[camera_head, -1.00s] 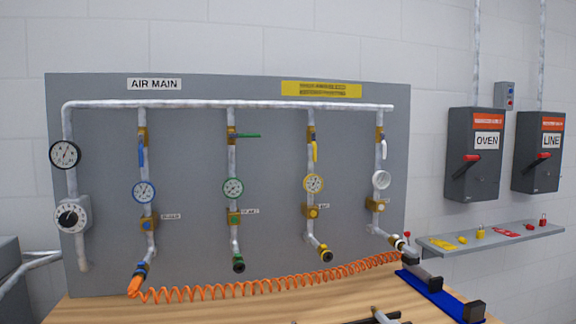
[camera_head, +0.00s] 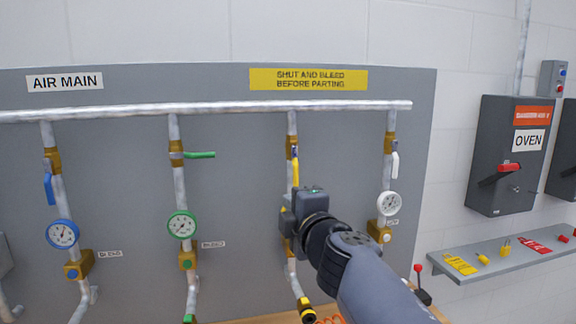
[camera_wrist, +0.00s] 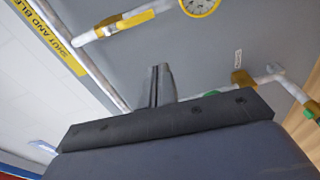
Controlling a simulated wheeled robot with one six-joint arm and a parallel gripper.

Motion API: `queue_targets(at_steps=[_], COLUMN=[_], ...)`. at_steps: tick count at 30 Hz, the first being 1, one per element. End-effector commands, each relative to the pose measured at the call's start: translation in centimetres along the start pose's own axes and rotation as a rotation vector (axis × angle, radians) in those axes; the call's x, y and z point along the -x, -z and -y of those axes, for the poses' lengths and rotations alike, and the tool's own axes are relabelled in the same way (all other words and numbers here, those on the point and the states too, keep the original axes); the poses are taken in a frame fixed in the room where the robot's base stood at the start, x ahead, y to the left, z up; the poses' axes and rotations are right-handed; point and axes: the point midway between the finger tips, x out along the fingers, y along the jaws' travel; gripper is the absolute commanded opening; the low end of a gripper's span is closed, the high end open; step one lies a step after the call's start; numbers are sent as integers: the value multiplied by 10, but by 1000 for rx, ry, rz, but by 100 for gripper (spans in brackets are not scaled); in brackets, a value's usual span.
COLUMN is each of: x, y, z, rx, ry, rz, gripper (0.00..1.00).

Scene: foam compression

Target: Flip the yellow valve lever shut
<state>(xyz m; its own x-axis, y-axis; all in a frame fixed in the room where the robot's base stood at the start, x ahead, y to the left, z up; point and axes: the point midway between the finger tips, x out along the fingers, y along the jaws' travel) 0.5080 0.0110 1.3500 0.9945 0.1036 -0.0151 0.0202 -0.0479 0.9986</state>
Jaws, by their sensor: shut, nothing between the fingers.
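The yellow valve lever (camera_head: 296,170) hangs down along its vertical pipe, below a brass valve body (camera_head: 292,148). It also shows in the wrist view (camera_wrist: 138,18) beside the pipe. My gripper (camera_head: 290,200) is in front of this pipe, just below the lever's lower end, and covers the yellow gauge in the head view. In the wrist view the fingers of my gripper (camera_wrist: 160,72) are together and empty, with the yellow-rimmed gauge (camera_wrist: 200,4) beyond them. Whether the fingertips touch the lever cannot be told.
A green lever (camera_head: 200,155) sticks out sideways on the pipe to the left. A white lever (camera_head: 395,165) hangs down on the right, above a white gauge (camera_head: 389,203). A blue lever (camera_head: 48,188) hangs at far left. A shelf (camera_head: 505,258) with tags and padlocks is at right.

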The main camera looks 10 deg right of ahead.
Motion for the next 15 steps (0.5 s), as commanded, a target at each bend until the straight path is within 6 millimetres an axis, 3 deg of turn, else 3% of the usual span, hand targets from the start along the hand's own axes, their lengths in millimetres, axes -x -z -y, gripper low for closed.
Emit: queue_targets(at_steps=[4,15], x=[-2,-3], y=[7,8], z=[-12,-11], rx=[47,50], ry=[-13,-13], rz=[-35,-38], gripper=[0,0])
